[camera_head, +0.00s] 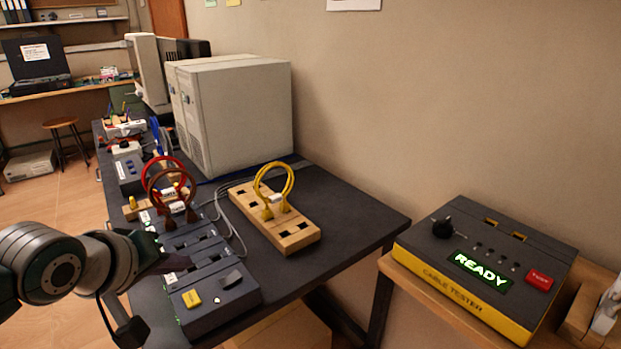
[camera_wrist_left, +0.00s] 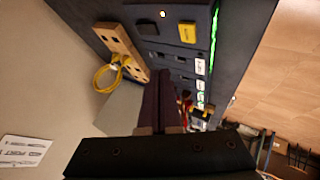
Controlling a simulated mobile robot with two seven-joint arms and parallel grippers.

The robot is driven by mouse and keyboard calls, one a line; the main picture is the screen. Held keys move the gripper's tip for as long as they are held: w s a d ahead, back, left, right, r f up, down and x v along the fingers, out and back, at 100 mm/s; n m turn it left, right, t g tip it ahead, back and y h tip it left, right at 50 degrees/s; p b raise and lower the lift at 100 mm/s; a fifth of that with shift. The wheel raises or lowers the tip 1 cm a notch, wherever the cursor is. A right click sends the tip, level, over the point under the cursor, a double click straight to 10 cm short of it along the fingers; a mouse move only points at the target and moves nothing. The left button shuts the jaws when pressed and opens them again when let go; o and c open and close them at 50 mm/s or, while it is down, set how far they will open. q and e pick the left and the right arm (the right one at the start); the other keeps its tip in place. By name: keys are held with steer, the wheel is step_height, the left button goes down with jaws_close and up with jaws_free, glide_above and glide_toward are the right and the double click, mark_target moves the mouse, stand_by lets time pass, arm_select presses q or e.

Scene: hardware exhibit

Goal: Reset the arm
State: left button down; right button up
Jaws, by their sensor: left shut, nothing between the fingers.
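My left arm comes in from the left in the head view. Its left gripper (camera_head: 178,263) is shut and empty, over the near left part of the dark socket unit (camera_head: 238,297). In the left wrist view the dark fingers of the gripper (camera_wrist_left: 160,98) are together with nothing between them. The socket unit (camera_wrist_left: 172,52) shows beyond them, with a yellow button (camera_wrist_left: 187,32). I cannot tell whether the fingers touch the unit. My right gripper is not in view.
A wooden block (camera_head: 298,238) holds a yellow cable loop (camera_head: 289,177). Red and brown cable loops (camera_head: 150,187) stand further back. A pale computer case (camera_head: 240,115) stands behind. A cable tester (camera_head: 455,240) reading READY is at the right. The table's front right corner is clear.

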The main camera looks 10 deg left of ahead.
arm_select(q)
steer(key=s+d+r+m+g+h+p, duration=0.1)
steer(key=s+d+r+m+g+p, duration=0.15)
steer(key=s+d+m, duration=0.65)
steer(key=s+r+m+g+p, duration=0.1)
steer(key=s+r+g, duration=0.15)
steer(key=s, duration=0.55)
steer(key=s+r+m+g+p, duration=0.1)
steer(key=s+r, duration=0.3)
steer(key=s, duration=0.5)
step_height(320, 180, up, 38)
steer(key=p, duration=3.7)
steer(key=shift+d+r+y, duration=0.2)
steer(key=shift+d+y, duration=0.1)
steer(key=shift+w, duration=0.1)
